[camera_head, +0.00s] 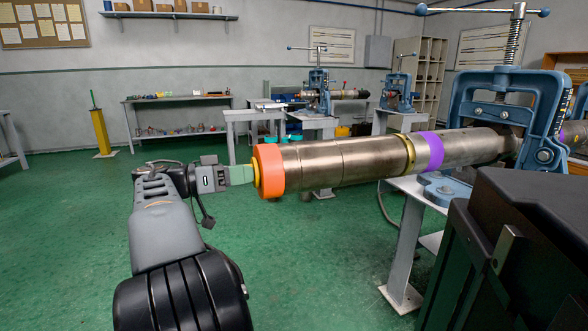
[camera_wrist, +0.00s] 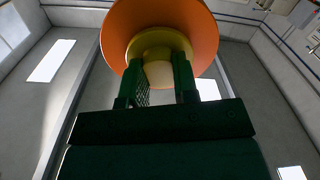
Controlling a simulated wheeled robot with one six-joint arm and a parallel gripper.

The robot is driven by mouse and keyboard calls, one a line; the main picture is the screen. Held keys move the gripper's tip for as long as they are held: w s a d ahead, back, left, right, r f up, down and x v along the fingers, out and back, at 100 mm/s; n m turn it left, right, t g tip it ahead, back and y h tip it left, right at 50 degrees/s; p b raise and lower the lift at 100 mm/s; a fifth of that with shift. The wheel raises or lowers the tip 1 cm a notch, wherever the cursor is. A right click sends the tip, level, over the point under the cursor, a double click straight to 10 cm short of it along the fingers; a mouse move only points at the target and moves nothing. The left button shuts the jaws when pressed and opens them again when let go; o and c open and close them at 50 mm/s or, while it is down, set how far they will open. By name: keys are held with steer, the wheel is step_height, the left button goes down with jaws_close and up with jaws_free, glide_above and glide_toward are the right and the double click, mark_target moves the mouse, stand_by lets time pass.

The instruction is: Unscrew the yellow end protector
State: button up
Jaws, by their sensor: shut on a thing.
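The yellow end protector (camera_head: 257,172) sits at the left end of the steel pipe (camera_head: 350,158), against an orange ring (camera_head: 269,171). In the wrist view the yellow protector (camera_wrist: 158,46) shows in the middle of the orange ring (camera_wrist: 190,22). My gripper (camera_head: 250,174) comes in from the left and is shut on the yellow protector. In the wrist view its two fingers (camera_wrist: 160,82) stand on either side of the protector's stub. The threads between protector and pipe are hidden.
A blue pipe vise (camera_head: 508,110) holds the pipe's right end on a grey stand (camera_head: 405,235). The pipe carries a purple band (camera_head: 431,151) and a brass-coloured ring (camera_head: 408,154). A yellow post (camera_head: 101,132) stands at back left. The green floor on the left is clear.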

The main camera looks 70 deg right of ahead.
jaws_close()
steer(key=n+p, duration=1.4)
steer(key=p, duration=0.3)
stand_by(0.3)
